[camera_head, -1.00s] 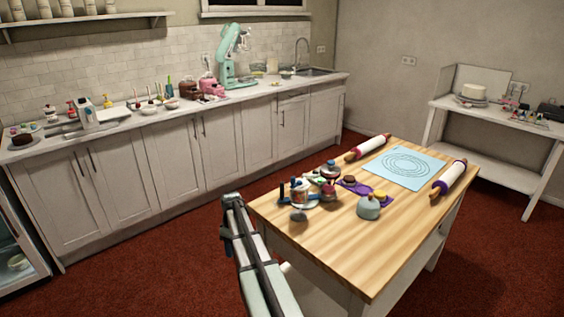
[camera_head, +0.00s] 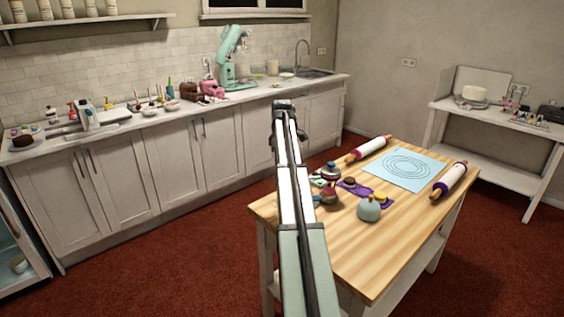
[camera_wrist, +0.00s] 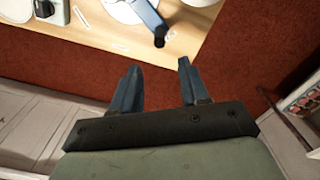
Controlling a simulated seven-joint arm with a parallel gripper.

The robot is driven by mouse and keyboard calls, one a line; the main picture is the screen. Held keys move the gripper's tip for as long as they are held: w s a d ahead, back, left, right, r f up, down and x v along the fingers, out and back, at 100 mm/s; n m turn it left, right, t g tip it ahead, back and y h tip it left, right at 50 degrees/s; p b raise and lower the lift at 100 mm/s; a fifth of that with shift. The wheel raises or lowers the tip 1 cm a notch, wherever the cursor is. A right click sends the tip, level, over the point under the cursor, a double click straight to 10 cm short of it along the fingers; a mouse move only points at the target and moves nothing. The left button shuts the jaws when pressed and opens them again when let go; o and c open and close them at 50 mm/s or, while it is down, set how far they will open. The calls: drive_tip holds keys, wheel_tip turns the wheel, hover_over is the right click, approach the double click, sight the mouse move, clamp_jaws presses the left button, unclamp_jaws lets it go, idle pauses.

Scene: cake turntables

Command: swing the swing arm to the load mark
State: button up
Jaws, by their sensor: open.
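My gripper (camera_wrist: 157,68) is open and empty in the wrist view. Its two blue fingers point toward the wooden table's edge, over the red floor. A blue bar with a black end, which looks like the swing arm (camera_wrist: 146,14), reaches toward that edge ahead of the fingers and apart from them. A white round plate (camera_wrist: 120,9) is beside it, cut off by the frame. In the head view my arm covers the table's left end, so the swing arm is hidden there. I cannot make out the load mark.
The wooden table (camera_head: 385,240) also carries a teal rounded object (camera_head: 368,209), a purple tray (camera_head: 362,190), a blue mat (camera_head: 404,167) and two rolling pins (camera_head: 368,149) (camera_head: 450,181). A long counter (camera_head: 150,125) runs behind. Red floor lies between them.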

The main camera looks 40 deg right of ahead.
drive_tip(key=shift+s+f, duration=0.1)
drive_tip(key=shift+f, duration=4.55)
drive_tip(key=c, duration=0.8)
drive_tip(key=shift+d, duration=0.15)
drive_tip(key=shift+w+d, duration=0.9)
drive_tip(key=shift+w, duration=0.25)
